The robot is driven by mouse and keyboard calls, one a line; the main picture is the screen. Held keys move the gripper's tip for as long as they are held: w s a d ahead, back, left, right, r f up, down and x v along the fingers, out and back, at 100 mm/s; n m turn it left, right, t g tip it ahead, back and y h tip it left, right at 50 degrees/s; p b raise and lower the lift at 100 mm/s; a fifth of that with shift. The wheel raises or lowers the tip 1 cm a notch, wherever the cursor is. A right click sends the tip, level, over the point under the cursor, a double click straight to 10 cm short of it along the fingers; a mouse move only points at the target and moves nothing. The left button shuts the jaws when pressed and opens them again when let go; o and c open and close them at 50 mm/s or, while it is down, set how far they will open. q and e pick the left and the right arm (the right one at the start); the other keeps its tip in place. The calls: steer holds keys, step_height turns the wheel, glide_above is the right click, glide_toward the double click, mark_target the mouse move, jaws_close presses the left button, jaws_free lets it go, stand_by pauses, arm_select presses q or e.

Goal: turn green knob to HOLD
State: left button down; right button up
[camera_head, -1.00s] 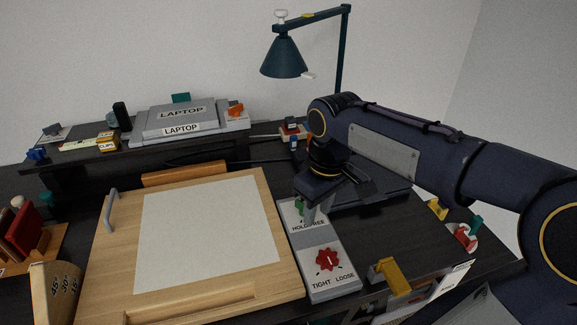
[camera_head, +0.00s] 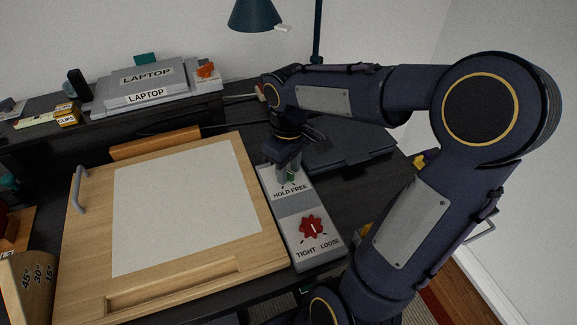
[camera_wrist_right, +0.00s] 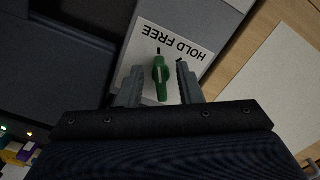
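The green knob (camera_wrist_right: 160,82) stands on the light-grey panel (camera_head: 288,215), at its HOLD FREE label (camera_wrist_right: 177,42). In the right wrist view its narrow end points at the left black tick, on the FREE side; the other tick is toward HOLD. My right gripper (camera_wrist_right: 160,88) is open, one finger on each side of the knob, with a visible gap to each finger. In the head view the right gripper (camera_head: 287,170) points down and partly hides the knob (camera_head: 290,177). My left gripper is not in view.
A red knob (camera_head: 312,227) marked TIGHT and LOOSE sits nearer on the panel. A wooden drawing board (camera_head: 100,280) with white paper lies left of it. A dark flat slab (camera_head: 350,148) lies to the right. A lamp (camera_head: 255,14) and laptop stack (camera_head: 150,85) stand behind.

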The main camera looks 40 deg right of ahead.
jaws_close()
steer(key=shift+m, duration=0.3)
steer(key=m, duration=0.5)
steer(key=shift+a+m, duration=0.3)
steer(key=shift+a, duration=0.05)
steer(key=m, duration=0.5)
steer(key=shift+w+a+m+b, duration=0.2)
steer(key=shift+m+b, duration=0.1)
stand_by(0.4)
jaws_free()
